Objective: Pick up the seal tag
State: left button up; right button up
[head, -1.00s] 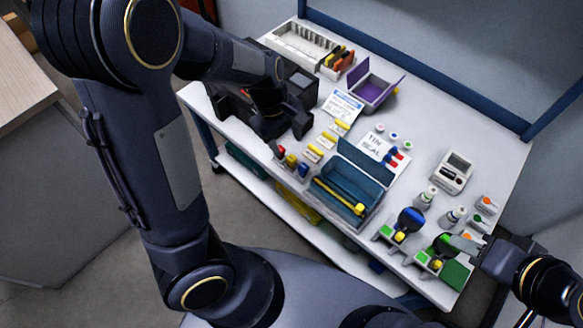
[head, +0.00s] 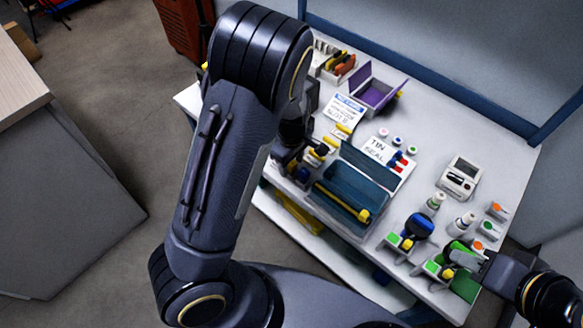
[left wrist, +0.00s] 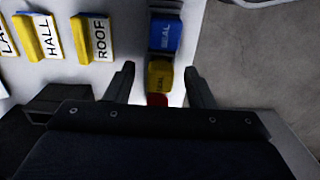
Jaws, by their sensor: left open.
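Three seal tags stand in a row in the left wrist view: a blue one (left wrist: 165,36), a yellow one (left wrist: 159,76) and a red one (left wrist: 157,100), the last partly hidden by my gripper. My left gripper (left wrist: 160,72) is open, its fingers on either side of the yellow tag in that view; I cannot tell whether they touch it. In the head view my left arm hides most of the row, and the left gripper (head: 288,165) is partly hidden too. My right gripper (head: 462,254) is at a green-topped item (head: 456,248) at the right front; its jaws are unclear.
Yellow labelled tags reading HALL (left wrist: 39,38) and ROOF (left wrist: 91,38) lie beside the row. Bottles and a device (head: 460,177) are at right.

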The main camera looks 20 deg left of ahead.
pick_arm(q)
jog(key=shift+f, duration=0.1)
jog(key=c, duration=1)
